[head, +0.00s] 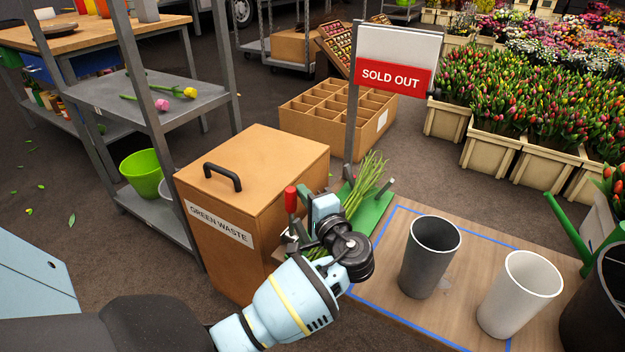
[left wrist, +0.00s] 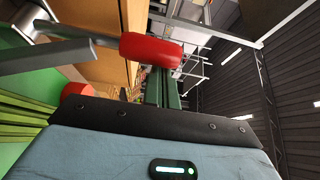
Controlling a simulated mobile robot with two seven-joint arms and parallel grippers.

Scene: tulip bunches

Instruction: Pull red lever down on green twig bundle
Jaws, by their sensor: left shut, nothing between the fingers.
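The red lever (head: 291,200) stands upright beside the corner of the wooden cabinet in the head view. Its red grip (left wrist: 150,50) shows large in the left wrist view, joined to a grey metal bar. The green twig bundle (head: 365,180) lies in a green stand (head: 375,210) just right of the lever. Its stems show at the left edge of the left wrist view (left wrist: 18,122). My left gripper (head: 316,228) is shut and empty, close beside the lever. Its fingertips are mostly hidden, and I cannot tell whether it touches the lever. My right gripper is not in view.
The green waste cabinet (head: 245,165) stands left of the lever. A sign post (head: 353,125) rises behind the stand. A dark grey pot (head: 428,262) and a white pot (head: 520,298) stand on the wooden table (head: 388,285) to the right.

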